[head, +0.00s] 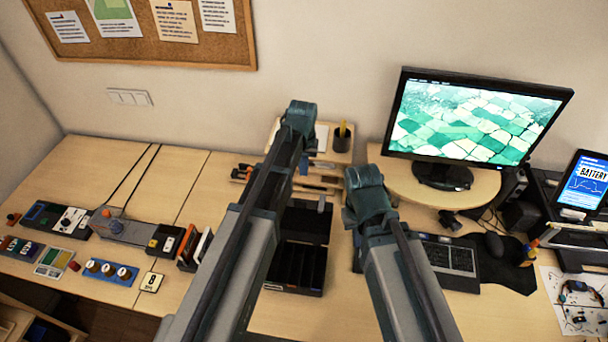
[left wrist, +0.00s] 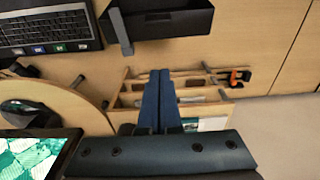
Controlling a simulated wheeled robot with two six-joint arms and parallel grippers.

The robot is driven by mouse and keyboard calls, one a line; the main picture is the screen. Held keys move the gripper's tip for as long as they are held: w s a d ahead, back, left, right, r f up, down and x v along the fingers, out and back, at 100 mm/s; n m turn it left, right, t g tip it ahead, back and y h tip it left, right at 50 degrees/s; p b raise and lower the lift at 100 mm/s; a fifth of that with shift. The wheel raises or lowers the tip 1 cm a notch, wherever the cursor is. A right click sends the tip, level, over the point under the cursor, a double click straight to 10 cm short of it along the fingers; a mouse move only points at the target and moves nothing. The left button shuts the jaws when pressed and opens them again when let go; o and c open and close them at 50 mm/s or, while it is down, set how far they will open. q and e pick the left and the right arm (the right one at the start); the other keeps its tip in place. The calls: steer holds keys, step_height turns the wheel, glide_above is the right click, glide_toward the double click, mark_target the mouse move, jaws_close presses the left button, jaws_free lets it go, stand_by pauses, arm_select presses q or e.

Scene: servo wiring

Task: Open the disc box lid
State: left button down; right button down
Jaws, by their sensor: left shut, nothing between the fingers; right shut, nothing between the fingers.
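The black disc box (head: 284,264) stands on the desk in the middle of the head view, with several slots in its open front part. Its lid (head: 305,224) appears swung back, away from the slots. A grey tab (head: 321,204) sticks out at the lid's far edge; it also shows in the left wrist view (left wrist: 121,32). My left gripper (head: 304,164) is beyond the lid, apart from it. In the left wrist view its blue fingers (left wrist: 160,76) are together and empty, over a wooden organizer. My right gripper (head: 357,250) is just right of the box, shut, its fingers partly hidden.
The wooden organizer (left wrist: 210,105) with small tools lies behind the box. Servo parts and small dark cases (head: 190,246) stand to the left. Bare desk lies in front of the box.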

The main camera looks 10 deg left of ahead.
arm_select(q)
steer(key=s+f+b, duration=0.1)
steer(key=f+b, duration=0.4)
steer(key=s+f+b, duration=0.1)
steer(key=f+b, duration=0.1)
steer(key=f, duration=0.1)
steer(key=shift+s+b, duration=0.3)
steer(key=shift+b, duration=0.05)
steer(key=shift+s, duration=0.35)
